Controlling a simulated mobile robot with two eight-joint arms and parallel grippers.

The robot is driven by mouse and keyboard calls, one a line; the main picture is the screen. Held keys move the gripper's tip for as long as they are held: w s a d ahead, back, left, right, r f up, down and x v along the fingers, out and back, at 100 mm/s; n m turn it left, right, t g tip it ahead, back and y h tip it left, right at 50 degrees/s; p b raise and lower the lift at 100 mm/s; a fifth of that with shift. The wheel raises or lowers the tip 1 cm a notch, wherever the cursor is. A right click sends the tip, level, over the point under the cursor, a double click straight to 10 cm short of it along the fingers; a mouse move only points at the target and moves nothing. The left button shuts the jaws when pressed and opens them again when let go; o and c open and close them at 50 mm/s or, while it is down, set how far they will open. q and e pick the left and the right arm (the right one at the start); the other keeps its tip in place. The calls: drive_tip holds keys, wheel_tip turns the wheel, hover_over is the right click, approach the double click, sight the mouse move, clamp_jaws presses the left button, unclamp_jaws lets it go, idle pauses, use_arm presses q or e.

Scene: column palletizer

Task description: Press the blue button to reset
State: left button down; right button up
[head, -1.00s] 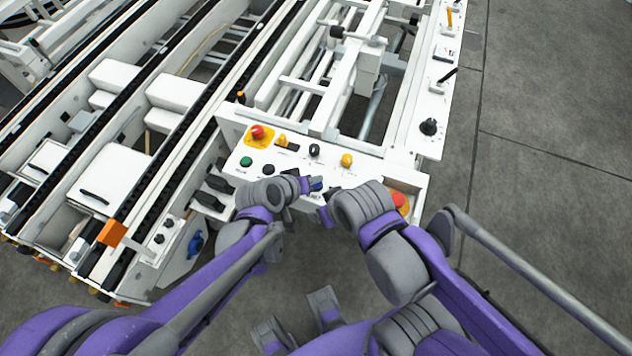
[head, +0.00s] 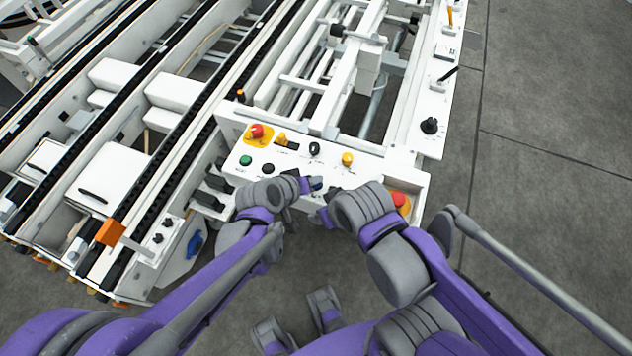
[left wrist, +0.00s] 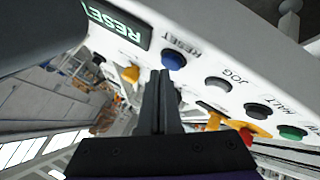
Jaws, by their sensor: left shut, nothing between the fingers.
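The blue button (head: 317,184) sits near the front edge of the white control panel and is partly covered by my left gripper in the head view. In the left wrist view the blue button (left wrist: 174,60) shows clearly, beside a green RESET label (left wrist: 118,27). My left gripper (head: 307,184) is shut and empty. Its fingertips in the left wrist view (left wrist: 162,76) are close to the button; I cannot tell whether they touch it.
The panel also holds a red emergency button (head: 256,131), a green button (head: 246,160), a black button (head: 267,168) and a yellow knob (head: 347,159). Another red button (head: 398,199) is partly hidden by my right arm. Conveyor rails fill the left; floor is clear at right.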

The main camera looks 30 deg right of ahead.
use_arm(q)
drive_tip(key=shift+f+b, duration=0.4)
drive_tip(key=shift+f, duration=0.05)
idle(0.6)
drive_tip(key=shift+r, duration=0.1)
drive_tip(key=shift+r+p, duration=0.6)
drive_tip(key=shift+r, duration=0.15)
drive_tip(key=shift+r+p, duration=1.75)
drive_tip(key=shift+r, duration=0.85)
drive_tip(key=shift+f, duration=0.1)
